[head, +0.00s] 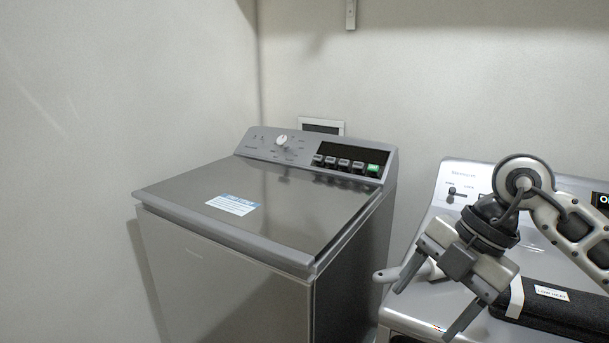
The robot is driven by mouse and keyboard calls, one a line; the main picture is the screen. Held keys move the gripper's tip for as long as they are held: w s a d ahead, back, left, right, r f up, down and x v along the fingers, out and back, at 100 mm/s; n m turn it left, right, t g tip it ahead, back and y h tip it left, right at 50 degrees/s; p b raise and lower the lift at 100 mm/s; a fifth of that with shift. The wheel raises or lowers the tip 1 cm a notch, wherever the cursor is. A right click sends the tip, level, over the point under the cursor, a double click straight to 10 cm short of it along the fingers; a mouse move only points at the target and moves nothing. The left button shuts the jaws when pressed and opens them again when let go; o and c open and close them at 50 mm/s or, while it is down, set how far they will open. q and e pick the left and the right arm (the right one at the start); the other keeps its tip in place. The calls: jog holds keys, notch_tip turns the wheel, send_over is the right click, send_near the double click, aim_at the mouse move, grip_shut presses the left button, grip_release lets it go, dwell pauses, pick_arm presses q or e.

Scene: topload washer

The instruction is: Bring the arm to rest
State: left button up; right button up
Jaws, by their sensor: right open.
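My right arm comes in from the right. Its gripper (422,308) points down and to the left, with its two fingers apart and nothing seen between them. It is in front of the second machine at the right, clear of the top-load washer. The grey washer (240,214) stands in the middle with its lid down. Its panel has a white knob (281,140), a row of dark buttons and a green button (373,169). My left gripper is not in view.
A second light-grey machine (455,172) stands at the right, partly hidden by my arm. A black case (555,308) with a white label lies on it. A white handle-like thing (388,275) shows beside my gripper. Walls close off the left and back.

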jog(key=s+a+r+n+g+y, duration=0.1)
jog(key=s+a+y, duration=0.2)
jog(key=a+y, duration=0.45)
jog(key=s+a+n+g+y, duration=0.1)
jog(key=s+a+y, duration=0.2)
jog(key=a+y, duration=0.4)
jog(key=w+d+f+m+t+h, duration=0.2)
jog(key=d+f+m+t+h, duration=0.25)
jog(key=m+t, duration=0.55)
jog(key=w+d+f+m+t+h, duration=0.3)
jog(key=f+m+t+h, duration=0.25)
jog(key=m+t, duration=0.45)
jog(key=s+d+f+m+g+h, duration=0.2)
jog(key=s+f, duration=0.4)
jog(key=f, duration=0.4)
jog(key=s+d+f+m+g+h, duration=0.2)
jog(key=s+f+m+g+h, duration=0.1)
jog(key=s+f, duration=0.4)
notch_tip(320, 180, down, 4)
jog(key=g+h, duration=0.1)
jog(key=g, duration=0.1)
jog(key=shift+d+g, duration=0.25)
jog(key=shift+g, duration=0.05)
jog(key=shift+r, duration=0.1)
